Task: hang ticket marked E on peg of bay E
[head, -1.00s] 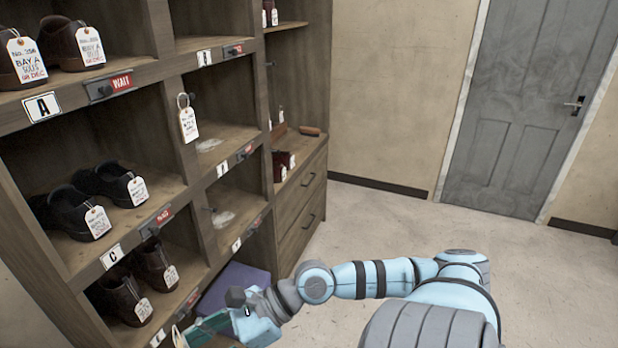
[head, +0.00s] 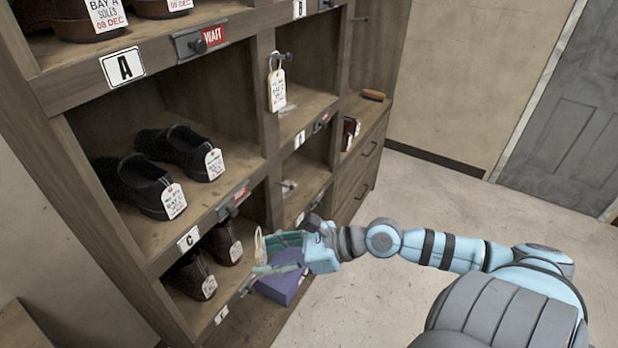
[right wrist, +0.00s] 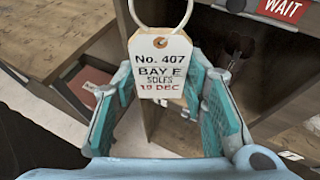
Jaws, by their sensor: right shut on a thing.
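My right gripper (head: 266,262) is shut on a white ticket (right wrist: 162,68), which reads "No. 407 BAY E SOLES 19 DEC" in the right wrist view. The ticket stands between the teal fingers with its pale ring above them. In the head view only the ring (head: 259,244) shows clearly. The gripper is in front of the lower part of the shelf unit, apart from any peg. A bare peg (head: 288,185) shows in the lower right bay. The third-row labels, lower left (head: 221,315) and lower right (head: 300,218), are too small to read surely. My left gripper is out of view.
Another ticket (head: 277,90) hangs on a peg in the bay above. Bay C holds tagged black shoes (head: 180,150); brown shoes (head: 190,275) stand below. A purple box (head: 284,289) is beneath my gripper. Shelf dividers and red WAIT signs (head: 213,37) are close. The floor at right is clear.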

